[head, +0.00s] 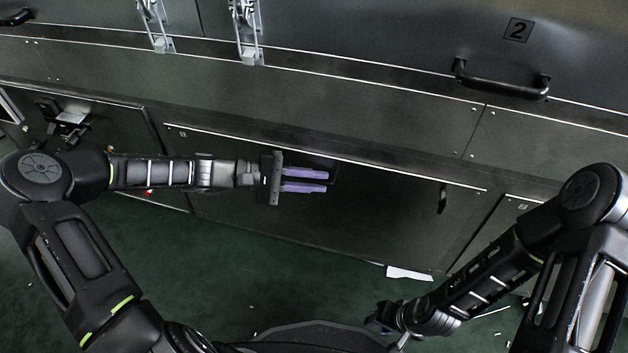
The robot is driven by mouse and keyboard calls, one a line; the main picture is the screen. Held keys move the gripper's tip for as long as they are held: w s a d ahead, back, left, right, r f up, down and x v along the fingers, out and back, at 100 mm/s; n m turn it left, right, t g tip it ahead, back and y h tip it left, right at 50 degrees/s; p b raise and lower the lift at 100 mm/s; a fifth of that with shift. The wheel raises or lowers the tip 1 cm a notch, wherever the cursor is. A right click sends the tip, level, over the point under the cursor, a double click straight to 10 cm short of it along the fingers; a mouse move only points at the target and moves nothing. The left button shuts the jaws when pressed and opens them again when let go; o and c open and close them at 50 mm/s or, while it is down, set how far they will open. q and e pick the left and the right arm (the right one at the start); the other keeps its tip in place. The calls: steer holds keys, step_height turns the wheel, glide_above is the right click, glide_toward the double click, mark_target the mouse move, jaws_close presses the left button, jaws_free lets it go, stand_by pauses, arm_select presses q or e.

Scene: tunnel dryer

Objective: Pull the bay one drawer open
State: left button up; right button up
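The bay one drawer front (390,205) is a wide dark panel low on the machine, with a small label, too small to read surely, at its upper left. It looks closed, its face in line with its neighbours. My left gripper (322,181) is in front of the panel's middle, its two purple fingers pointing right with a narrow gap between them. A dark recess or handle shows partly behind the fingertips; I cannot tell whether they touch it. No held object shows between them. My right gripper (378,322) hangs low, away from the drawer; its fingers are not clearly visible.
A dark latch (441,198) sits at the panel's right. Above are a handle (500,82) beside a "2" label and metal toggle clamps (247,35). A white scrap (408,273) lies by the panel's lower edge. Green floor (240,270) in front is mostly clear.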

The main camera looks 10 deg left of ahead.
arm_select(q)
steer(key=shift+c, duration=0.2)
jaws_close()
steer(key=shift+f, duration=0.1)
stand_by(1.0)
